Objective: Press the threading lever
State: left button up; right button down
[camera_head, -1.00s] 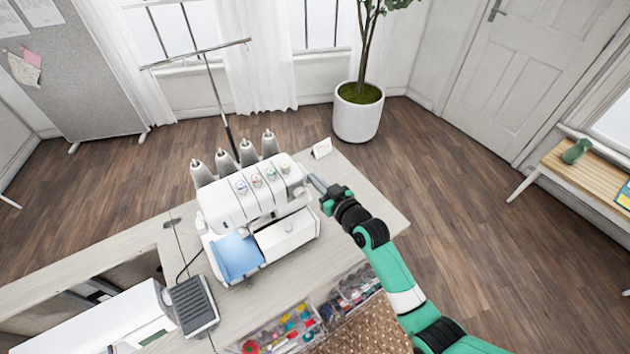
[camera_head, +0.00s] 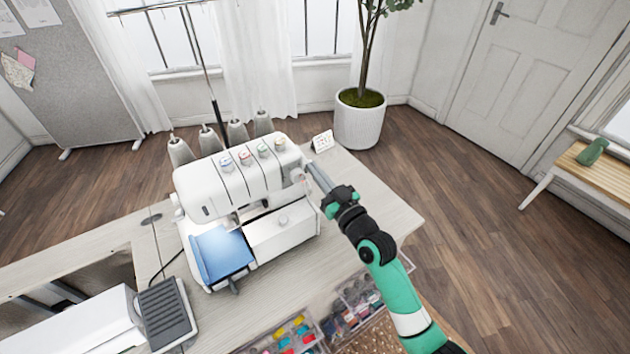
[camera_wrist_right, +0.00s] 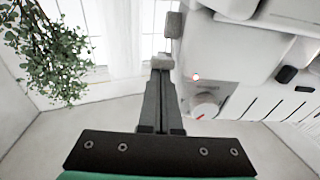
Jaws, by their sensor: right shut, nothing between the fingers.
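The white serger sewing machine (camera_head: 235,185) stands on the cabinet top, with coloured dials on its upper front. My right gripper (camera_head: 314,170) is shut and empty beside the machine's right end, fingers pointing toward it. In the right wrist view, the shut fingers (camera_wrist_right: 160,66) are beside the machine's side (camera_wrist_right: 240,75), where a red light and a round dial (camera_wrist_right: 205,108) show. A small grey block (camera_wrist_right: 174,24) is just beyond the fingertips; I cannot tell whether it is the threading lever or whether the fingers touch it. My left gripper is not in view.
A small white card (camera_head: 322,141) stands behind the gripper on the cabinet top (camera_head: 375,215). A grey foot pedal (camera_head: 165,312) lies at the front left. Clear bins of sewing supplies (camera_head: 290,338) sit below the front edge. A potted plant (camera_head: 359,120) stands behind.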

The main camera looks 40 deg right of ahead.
pick_arm(q)
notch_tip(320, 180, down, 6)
jog(key=b, duration=0.4)
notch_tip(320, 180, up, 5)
jog(key=p, duration=0.5)
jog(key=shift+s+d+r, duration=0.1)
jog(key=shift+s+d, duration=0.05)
pick_arm(e)
jog(key=s+a+t, duration=0.1)
jog(key=s+a, duration=0.1)
jog(key=s, duration=0.9)
jog(key=shift+r, duration=0.2)
jog(key=shift+a, duration=0.1)
